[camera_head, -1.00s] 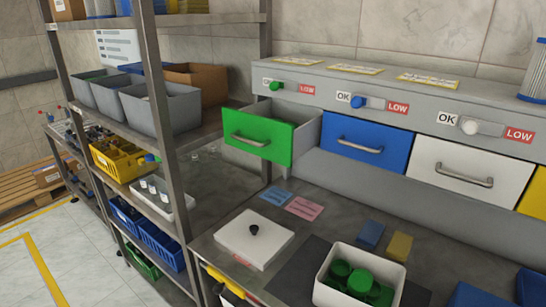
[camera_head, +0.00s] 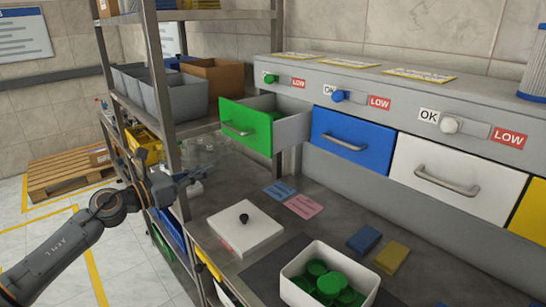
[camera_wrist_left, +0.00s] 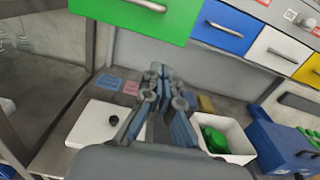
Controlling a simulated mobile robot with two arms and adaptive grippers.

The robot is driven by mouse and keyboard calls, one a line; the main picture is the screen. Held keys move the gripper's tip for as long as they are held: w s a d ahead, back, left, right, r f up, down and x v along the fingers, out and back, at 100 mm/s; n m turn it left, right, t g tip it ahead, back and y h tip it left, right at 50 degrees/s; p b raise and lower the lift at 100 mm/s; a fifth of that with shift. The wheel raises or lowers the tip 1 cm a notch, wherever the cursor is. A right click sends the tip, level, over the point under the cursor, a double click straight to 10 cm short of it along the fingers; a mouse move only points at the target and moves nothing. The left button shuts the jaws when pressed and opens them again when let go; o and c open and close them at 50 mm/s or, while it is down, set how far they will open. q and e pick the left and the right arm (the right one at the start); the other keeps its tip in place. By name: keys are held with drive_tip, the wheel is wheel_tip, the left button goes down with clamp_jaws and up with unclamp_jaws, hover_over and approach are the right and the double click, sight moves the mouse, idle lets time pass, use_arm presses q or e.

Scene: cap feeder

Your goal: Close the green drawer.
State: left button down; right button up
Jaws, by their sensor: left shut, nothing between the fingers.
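The green drawer (camera_head: 244,128) is pulled out from the grey cabinet, and its grey side wall shows. It has a metal bar handle. My left gripper (camera_head: 203,176) is in front of the shelf post, lower and to the left of the drawer, apart from it, with its fingers shut and empty. In the left wrist view my left gripper (camera_wrist_left: 157,72) points toward the cabinet, and the green drawer (camera_wrist_left: 140,18) is above it, cut off by the top edge. My right gripper is not in view.
The blue drawer (camera_head: 352,142) and white drawer (camera_head: 455,178) are flush with the cabinet. Below are a white lidded box (camera_head: 245,228) and a white bin (camera_head: 330,280) with green caps. A metal shelf post (camera_head: 165,110) stands left of the green drawer.

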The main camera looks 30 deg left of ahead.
use_arm(q)
drive_tip(key=p, duration=0.6)
approach(257, 150)
drive_tip(key=x, duration=0.6)
drive_tip(key=shift+w+r, duration=0.1)
drive_tip(key=shift+w, duration=0.05)
drive_tip(key=shift+w+d+p, duration=0.15)
drive_tip(key=shift+w+p, duration=0.15)
drive_tip(key=shift+w, duration=0.05)
drive_tip(key=shift+w, duration=0.1)
